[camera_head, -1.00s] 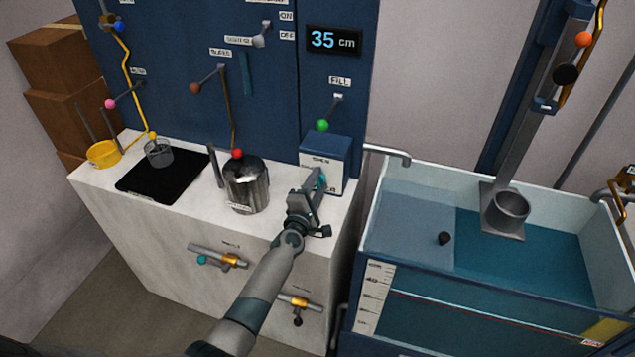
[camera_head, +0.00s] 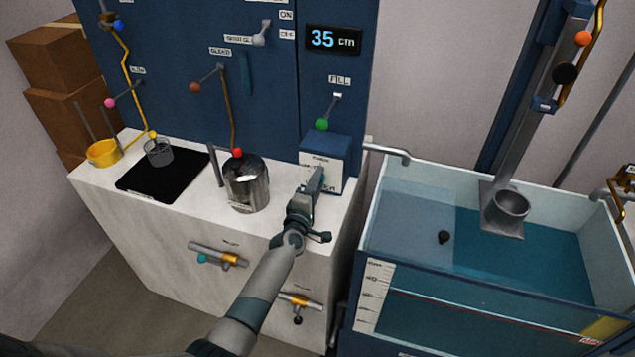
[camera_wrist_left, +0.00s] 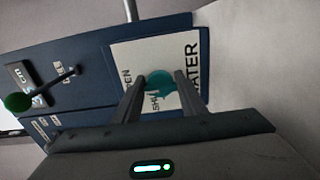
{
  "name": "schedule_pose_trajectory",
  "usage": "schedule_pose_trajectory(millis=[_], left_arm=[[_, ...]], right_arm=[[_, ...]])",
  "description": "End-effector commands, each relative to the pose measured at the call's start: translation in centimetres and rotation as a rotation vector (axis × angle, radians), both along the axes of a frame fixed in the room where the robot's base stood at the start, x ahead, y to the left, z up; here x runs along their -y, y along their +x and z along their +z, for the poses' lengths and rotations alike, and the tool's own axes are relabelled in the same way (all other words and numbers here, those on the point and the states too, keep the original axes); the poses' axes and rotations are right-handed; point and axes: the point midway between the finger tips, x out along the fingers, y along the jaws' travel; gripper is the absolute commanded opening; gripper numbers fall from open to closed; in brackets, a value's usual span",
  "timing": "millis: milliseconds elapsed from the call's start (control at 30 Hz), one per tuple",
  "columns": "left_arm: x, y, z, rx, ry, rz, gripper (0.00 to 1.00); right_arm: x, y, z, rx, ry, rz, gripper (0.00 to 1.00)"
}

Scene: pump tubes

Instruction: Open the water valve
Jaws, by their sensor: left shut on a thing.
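The water valve is a teal handle on the white label plate of a small blue box (camera_head: 330,148) at the right end of the white counter. In the left wrist view the teal handle (camera_wrist_left: 161,80) sits between the two fingertips of my left gripper (camera_wrist_left: 160,88). The plate (camera_wrist_left: 128,60) beside it reads "WATER", "SHUT" and "OPEN", partly covered by the fingers. In the head view my left gripper (camera_head: 318,183) is at the front of the box, shut on the handle and mostly hiding it. My right gripper is not in view.
A green-knobbed FILL lever (camera_head: 322,124) sits just above the box. A metal pot (camera_head: 246,188) stands to its left. A water tank (camera_head: 375,235) with a spout (camera_head: 390,152) is at the right. The display (camera_head: 333,40) reads 35 cm.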

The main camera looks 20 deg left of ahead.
Motion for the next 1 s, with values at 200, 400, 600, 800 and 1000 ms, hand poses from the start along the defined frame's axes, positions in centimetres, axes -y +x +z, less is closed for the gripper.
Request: schedule_pose_trajectory(millis=[200,400,600,800,1000], left_arm=[[0.0,-0.1,-0.1,-0.002,0.002,-0.001,0.56],[0.0,-0.1,-0.1,-0.001,0.001,-0.001,0.56],[0.0,-0.7,-0.1,-0.002,-0.001,-0.001,0.56],[0.0,-2.7,-0.1,-0.002,-0.002,0.0,0.56],[-0.2,-6.0,-0.2,-0.001,-0.001,0.001,0.56]], right_arm=[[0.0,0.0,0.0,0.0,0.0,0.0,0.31],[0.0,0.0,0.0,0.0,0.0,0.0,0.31],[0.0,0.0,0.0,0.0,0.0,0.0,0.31],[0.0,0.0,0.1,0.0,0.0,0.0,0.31],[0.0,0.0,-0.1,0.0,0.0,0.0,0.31]])
